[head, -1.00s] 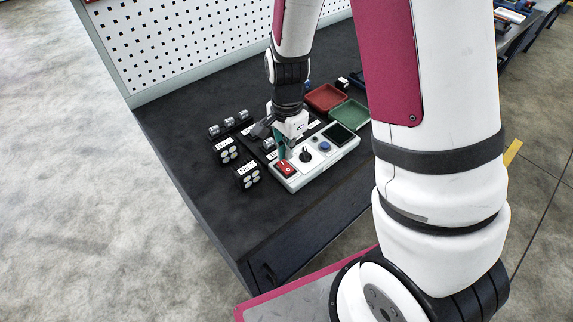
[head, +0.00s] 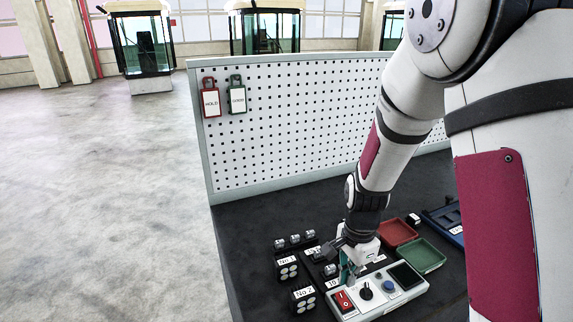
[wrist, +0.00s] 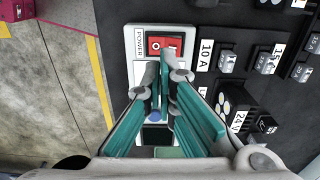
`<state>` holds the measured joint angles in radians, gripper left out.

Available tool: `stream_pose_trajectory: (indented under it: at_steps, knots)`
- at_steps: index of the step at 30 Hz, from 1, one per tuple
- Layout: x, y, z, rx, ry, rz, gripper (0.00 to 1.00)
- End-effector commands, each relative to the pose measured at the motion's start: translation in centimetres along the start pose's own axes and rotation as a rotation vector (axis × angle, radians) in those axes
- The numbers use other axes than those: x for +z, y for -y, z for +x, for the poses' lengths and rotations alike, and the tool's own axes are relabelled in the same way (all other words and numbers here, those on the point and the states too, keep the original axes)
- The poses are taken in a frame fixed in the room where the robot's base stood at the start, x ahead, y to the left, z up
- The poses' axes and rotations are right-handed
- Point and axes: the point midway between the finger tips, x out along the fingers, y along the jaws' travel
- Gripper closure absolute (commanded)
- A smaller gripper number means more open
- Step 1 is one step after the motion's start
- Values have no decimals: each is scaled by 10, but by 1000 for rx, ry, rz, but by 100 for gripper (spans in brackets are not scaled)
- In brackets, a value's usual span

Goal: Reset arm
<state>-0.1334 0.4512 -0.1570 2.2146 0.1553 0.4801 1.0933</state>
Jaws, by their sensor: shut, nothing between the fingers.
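My gripper (wrist: 164,82) is shut and empty, with its teal fingers together. In the wrist view it hangs over the white control box, close to the red power switch (wrist: 164,45). In the head view my gripper (head: 347,279) is beside the left part of the control box (head: 389,301), which carries the red switch (head: 344,301), a black knob (head: 366,291), a blue button (head: 389,286) and a dark screen (head: 406,273). In the wrist view the fingers hide much of the box. I cannot tell whether the fingertips touch it.
Black blocks (head: 303,299) and small grey parts (head: 295,239) stand left of the box. A red tray (head: 398,232) and a green tray (head: 421,254) lie behind it. A white pegboard (head: 290,130) with red and green tags rises at the back. The worktop's left side (head: 238,240) is clear.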

Motion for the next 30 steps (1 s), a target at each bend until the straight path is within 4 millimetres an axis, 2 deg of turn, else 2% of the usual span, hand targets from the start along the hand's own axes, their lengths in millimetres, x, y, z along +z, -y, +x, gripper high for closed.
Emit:
stream_pose_trajectory:
  at_steps: [5, 8, 12, 18, 24, 30]
  knots:
    - [5, -3, -47, -64, -2, -125, 100]
    - [10, -10, -84, -112, -14, -241, 100]
    - [17, -26, -130, -172, -43, -405, 100]
    - [28, -58, -187, -244, -115, -640, 100]
    - [40, -98, -231, -291, -216, -868, 100]
    - [51, -139, -260, -309, -335, -1072, 100]
